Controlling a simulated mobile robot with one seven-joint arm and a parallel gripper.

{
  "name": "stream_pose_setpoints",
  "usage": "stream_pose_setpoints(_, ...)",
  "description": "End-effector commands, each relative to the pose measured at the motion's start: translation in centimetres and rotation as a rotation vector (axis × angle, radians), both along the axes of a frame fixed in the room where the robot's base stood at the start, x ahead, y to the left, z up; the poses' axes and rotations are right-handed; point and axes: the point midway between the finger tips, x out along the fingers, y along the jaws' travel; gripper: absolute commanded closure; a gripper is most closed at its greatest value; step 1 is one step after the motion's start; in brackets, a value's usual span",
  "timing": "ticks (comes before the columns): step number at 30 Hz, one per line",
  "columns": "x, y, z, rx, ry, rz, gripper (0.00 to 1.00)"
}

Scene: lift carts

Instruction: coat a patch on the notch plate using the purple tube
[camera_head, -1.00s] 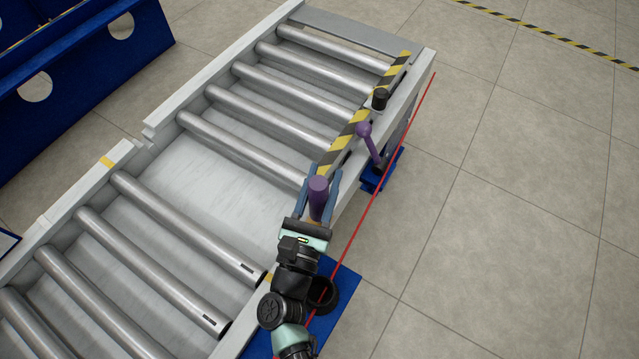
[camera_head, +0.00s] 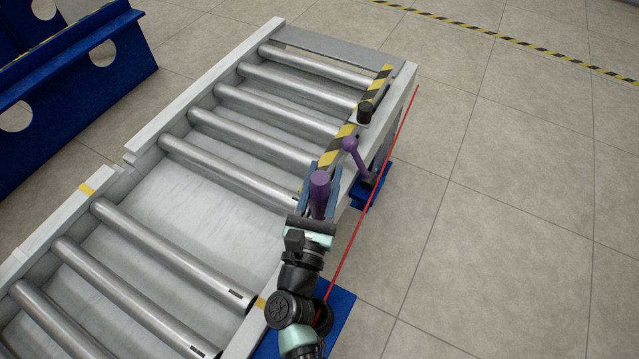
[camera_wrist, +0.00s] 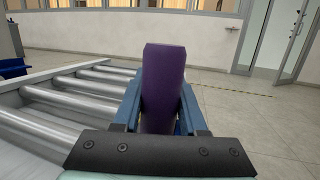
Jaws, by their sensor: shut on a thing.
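My gripper (camera_head: 319,193) is shut on the purple tube (camera_head: 320,180) and holds it above the edge of the roller conveyor. In the wrist view the purple tube (camera_wrist: 162,88) stands upright between the two blue fingers. Its lower part is hidden by the black gripper body. I cannot make out a notch plate or a coated patch for sure in either view.
A roller conveyor (camera_head: 139,147) spans the left and middle. A blue frame (camera_head: 75,79) is far left. Open tiled floor lies right.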

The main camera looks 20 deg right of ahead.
Motion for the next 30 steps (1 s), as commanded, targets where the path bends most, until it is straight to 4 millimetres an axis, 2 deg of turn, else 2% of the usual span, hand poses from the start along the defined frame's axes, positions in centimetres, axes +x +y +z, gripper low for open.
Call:
stream_pose_setpoints(23, 0.1, 0.0, -0.3, -0.001, -0.001, 0.001, 1.0)
stream_pose_setpoints(30, -0.6, 1.0, -0.2, -0.002, 0.0, 0.003, 1.0)
